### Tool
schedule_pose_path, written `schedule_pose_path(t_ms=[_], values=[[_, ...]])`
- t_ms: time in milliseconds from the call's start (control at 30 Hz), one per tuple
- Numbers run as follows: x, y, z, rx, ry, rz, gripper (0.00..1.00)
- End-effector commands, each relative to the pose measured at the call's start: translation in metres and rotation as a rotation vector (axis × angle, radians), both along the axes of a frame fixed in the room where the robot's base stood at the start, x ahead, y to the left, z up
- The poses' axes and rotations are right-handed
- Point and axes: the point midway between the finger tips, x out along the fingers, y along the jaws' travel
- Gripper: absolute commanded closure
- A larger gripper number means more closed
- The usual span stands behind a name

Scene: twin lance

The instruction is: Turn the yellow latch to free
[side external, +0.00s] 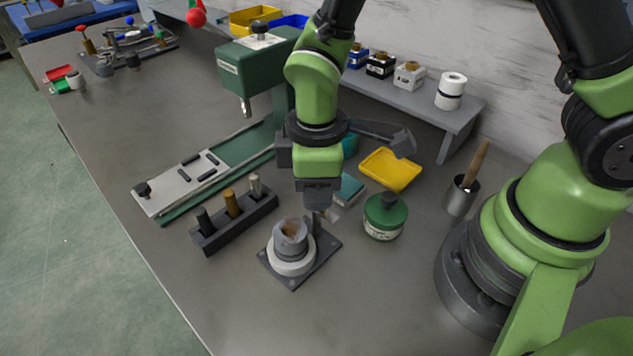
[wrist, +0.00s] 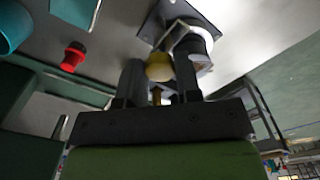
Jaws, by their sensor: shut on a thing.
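The yellow latch (wrist: 160,67) shows in the wrist view as a rounded yellow knob between my two dark fingers. My gripper (wrist: 160,76) is shut on it. Beside it is a grey and white round fixture (wrist: 200,45) on a dark square base plate (wrist: 152,26). In the side view the fixture (side external: 290,252) stands upright on its plate (side external: 294,283) on the bench. My gripper (side external: 318,212) points down at the fixture's back right side. The latch cannot be made out there, and its turned angle is unclear.
A dark block (side external: 235,226) with three pegs stands left of the fixture. A green jar (side external: 385,217) stands close on the right, with a yellow tray (side external: 390,169) behind it. A green press (side external: 250,70) stands behind. The bench in front is clear.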

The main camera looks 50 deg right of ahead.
Motion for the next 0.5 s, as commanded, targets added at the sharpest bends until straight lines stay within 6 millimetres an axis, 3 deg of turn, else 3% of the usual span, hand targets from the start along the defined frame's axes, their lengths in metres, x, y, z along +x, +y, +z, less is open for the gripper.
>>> schedule_pose_path(t_ms=[100,133,233,500], values=[[0.0006,0.0004,0.0006,0.001,-0.003,0.002,0.92],[0.0006,0.0004,0.0006,0.001,-0.003,0.001,0.66],[0.0006,0.0003,0.0004,0.001,-0.003,0.001,0.43],[0.0004,0.0002,0.0007,0.0,-0.001,0.0,0.43]])
